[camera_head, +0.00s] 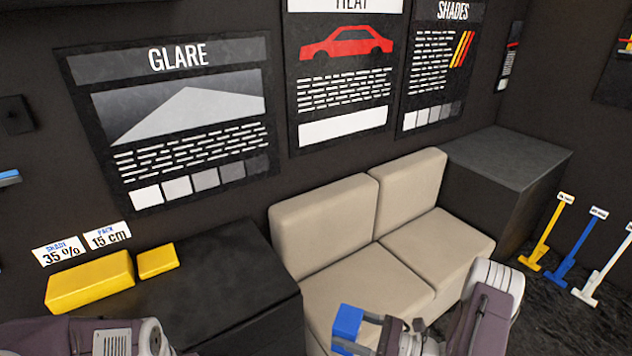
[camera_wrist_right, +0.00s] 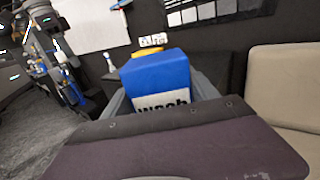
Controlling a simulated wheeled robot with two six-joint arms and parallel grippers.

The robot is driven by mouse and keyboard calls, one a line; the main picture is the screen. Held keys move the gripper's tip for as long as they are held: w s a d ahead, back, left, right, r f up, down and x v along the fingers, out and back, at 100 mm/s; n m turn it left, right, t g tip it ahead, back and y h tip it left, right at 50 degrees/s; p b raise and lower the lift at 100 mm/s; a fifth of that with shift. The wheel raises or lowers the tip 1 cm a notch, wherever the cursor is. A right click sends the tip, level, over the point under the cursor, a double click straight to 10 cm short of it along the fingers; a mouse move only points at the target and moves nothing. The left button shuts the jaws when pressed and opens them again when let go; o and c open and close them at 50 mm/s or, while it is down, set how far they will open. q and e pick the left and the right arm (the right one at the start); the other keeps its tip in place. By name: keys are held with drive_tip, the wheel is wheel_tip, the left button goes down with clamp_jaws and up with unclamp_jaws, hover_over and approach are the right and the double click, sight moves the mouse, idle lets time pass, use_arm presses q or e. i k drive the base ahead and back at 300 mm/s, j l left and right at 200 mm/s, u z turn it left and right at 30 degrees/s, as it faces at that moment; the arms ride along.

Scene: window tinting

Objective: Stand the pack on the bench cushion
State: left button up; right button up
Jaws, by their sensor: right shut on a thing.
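The blue pack (camera_head: 346,324) is held in my right gripper (camera_head: 356,332). The wrist view shows the pack (camera_wrist_right: 155,74) from close up, with a white label reading "wash". In that view the fingers flank the pack, and its lower part is hidden behind the gripper body. The beige bench cushion (camera_head: 350,281) is the seat of a two-seat bench. In the head view the pack overlaps the front left part of this seat; I cannot tell its height above it. My left arm shows at the lower left, but its gripper is out of view.
A black cabinet (camera_head: 225,290) left of the bench carries two yellow blocks (camera_head: 90,281) (camera_head: 158,261). A dark box (camera_head: 505,160) stands right of the bench. Upright backrests (camera_head: 325,220) close off the rear. The right seat (camera_head: 440,245) is clear.

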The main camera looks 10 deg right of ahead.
sight(440, 255)
drive_tip(key=i+l, duration=0.15)
drive_tip(key=l, duration=0.35)
drive_tip(key=i+l, duration=0.15)
drive_tip(key=l, duration=0.35)
drive_tip(key=i+l, duration=0.1)
drive_tip(key=l, duration=0.4)
drive_tip(key=i+l, duration=0.15)
drive_tip(key=l, duration=0.35)
drive_tip(key=i+l, duration=0.15)
drive_tip(key=l, duration=0.4)
drive_tip(key=i+l, duration=0.15)
drive_tip(key=l, duration=0.35)
drive_tip(key=i+l, duration=0.1)
drive_tip(key=l, duration=0.4)
drive_tip(key=i+l, duration=0.15)
drive_tip(key=l, duration=0.35)
